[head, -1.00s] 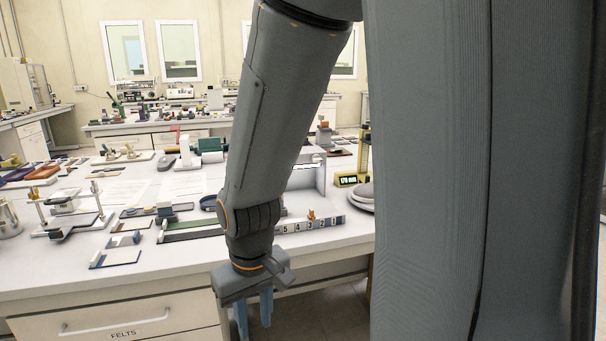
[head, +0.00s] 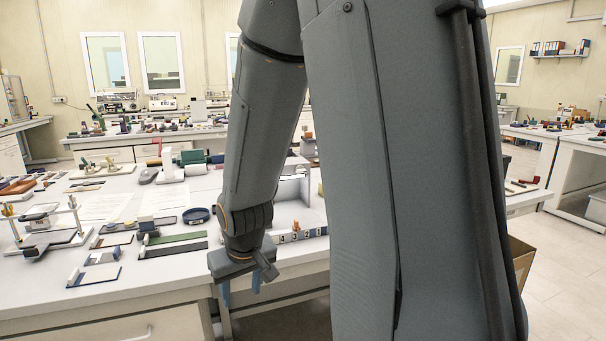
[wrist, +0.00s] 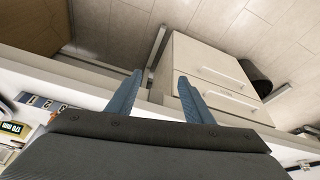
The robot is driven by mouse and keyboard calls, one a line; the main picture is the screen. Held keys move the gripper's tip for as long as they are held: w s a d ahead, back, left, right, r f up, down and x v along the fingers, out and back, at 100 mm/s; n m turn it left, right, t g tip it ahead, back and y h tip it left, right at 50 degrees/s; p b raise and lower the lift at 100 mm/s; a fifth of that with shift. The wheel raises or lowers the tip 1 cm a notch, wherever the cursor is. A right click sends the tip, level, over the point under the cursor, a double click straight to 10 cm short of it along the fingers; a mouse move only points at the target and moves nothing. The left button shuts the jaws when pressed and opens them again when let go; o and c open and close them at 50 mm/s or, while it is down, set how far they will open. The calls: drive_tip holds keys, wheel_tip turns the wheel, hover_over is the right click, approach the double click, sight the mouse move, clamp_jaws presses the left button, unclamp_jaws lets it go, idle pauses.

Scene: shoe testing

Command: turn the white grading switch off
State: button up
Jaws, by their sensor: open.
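I cannot make out the white grading switch in either view; my arm and body hide part of the table. My gripper (head: 241,290) is open and empty, pointing down just off the front edge of the white table (head: 150,287). In the wrist view its two blue fingers (wrist: 158,86) are apart over the table edge, with floor and drawers beyond.
A numbered strip (head: 309,233) lies near the table edge, before a pale open box (head: 292,192). The wrist view shows a green-lit readout (wrist: 12,127) at left. Open floor (head: 565,270) lies right.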

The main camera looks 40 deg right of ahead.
drive_tip(key=w+d+r+m+t+h, duration=0.15)
drive_tip(key=w+d+t, duration=0.25)
drive_tip(key=w+d, duration=0.75)
drive_tip(key=m+t+h, duration=0.1)
drive_tip(key=t+h, duration=0.3)
drive_tip(key=t, duration=0.5)
approach(303, 171)
drive_tip(key=shift+y, duration=0.25)
drive_tip(key=p+x, duration=0.1)
drive_tip(key=x, duration=0.7)
drive_tip(key=shift+d+p, duration=0.1)
drive_tip(key=shift+p, duration=0.25)
drive_tip(key=c, duration=1)
